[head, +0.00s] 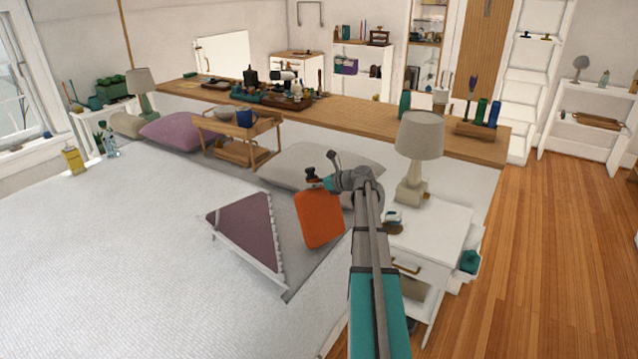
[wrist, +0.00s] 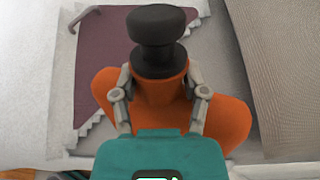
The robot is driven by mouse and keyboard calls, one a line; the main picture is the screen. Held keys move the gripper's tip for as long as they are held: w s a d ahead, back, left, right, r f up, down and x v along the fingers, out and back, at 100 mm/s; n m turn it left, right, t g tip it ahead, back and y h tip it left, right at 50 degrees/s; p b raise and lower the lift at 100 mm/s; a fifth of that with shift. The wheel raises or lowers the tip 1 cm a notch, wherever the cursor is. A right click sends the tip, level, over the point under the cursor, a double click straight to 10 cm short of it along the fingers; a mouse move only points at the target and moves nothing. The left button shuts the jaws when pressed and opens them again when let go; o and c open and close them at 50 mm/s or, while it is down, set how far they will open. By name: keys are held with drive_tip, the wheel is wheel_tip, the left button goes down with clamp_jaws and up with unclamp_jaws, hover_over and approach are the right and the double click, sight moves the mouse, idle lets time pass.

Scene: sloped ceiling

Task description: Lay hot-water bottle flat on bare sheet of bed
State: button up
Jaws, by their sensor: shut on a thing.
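The orange hot-water bottle (head: 320,218) with a black stopper hangs from my gripper (head: 318,184) in the head view. My gripper is shut on its neck, and in the wrist view the two fingers (wrist: 157,98) press the neck from both sides. The orange body (wrist: 228,118) spreads out below the neck there. The bottle appears tilted rather than flat, above or against the bed near the pillow; whether it touches is unclear. The bare grey sheet (head: 300,268) shows as a strip between the white quilt (head: 120,260) and the pillows.
A purple folded cloth (head: 245,228) lies left of the bottle. A white nightstand (head: 430,235) with a lamp (head: 418,140) stands close right of my arm.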

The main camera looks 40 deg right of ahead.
drive_tip(key=shift+w+f+g+p, duration=0.15)
drive_tip(key=shift+w+g+p, duration=0.2)
drive_tip(key=shift+w, duration=0.5)
drive_tip(key=shift+w, duration=0.15)
drive_tip(key=w, duration=0.1)
drive_tip(key=w+f+g+p, duration=0.1)
drive_tip(key=shift+w+a+f+m+g, duration=0.15)
drive_tip(key=shift+w+m+g, duration=0.1)
drive_tip(key=shift+w+m, duration=0.15)
drive_tip(key=shift+w+h, duration=0.1)
drive_tip(key=shift+h, duration=0.2)
drive_tip(key=w+f, duration=0.1)
drive_tip(key=w+g, duration=0.1)
drive_tip(key=shift+w+f+g, duration=0.3)
drive_tip(key=shift+f, duration=0.05)
idle(0.5)
drive_tip(key=shift+w+f, duration=0.1)
drive_tip(key=shift+w, duration=0.05)
idle(0.3)
